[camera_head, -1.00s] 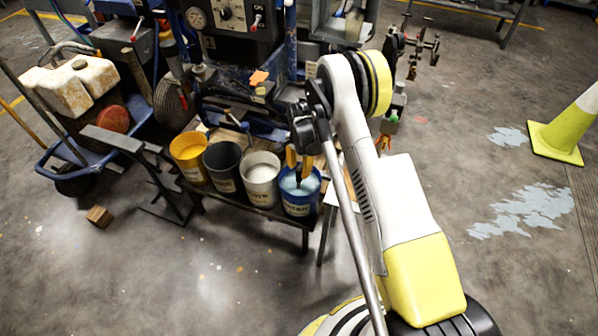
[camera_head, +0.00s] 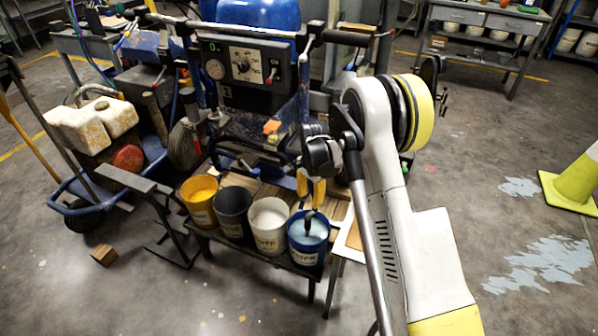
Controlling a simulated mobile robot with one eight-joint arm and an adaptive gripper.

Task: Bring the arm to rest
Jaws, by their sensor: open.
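My arm (camera_head: 383,150), white and yellow with a dark wrist, reaches up from the lower right and bends down over a row of buckets. My gripper (camera_head: 311,192) hangs below the wrist with two yellow fingers apart. It appears open and empty, in line with the blue bucket (camera_head: 308,254) of pale blue liquid. A dark piece shows just below the fingers against that bucket; I cannot tell whether it belongs to the gripper or stands in the bucket. The gap between fingers and rim is hard to judge.
Yellow (camera_head: 199,211), black (camera_head: 234,222) and white (camera_head: 268,238) buckets stand beside the blue one on a low bench. The line striper (camera_head: 245,72) stands behind, a blue cart (camera_head: 90,207) at left. A traffic cone (camera_head: 575,180) is at right. The floor between arm and cone is clear.

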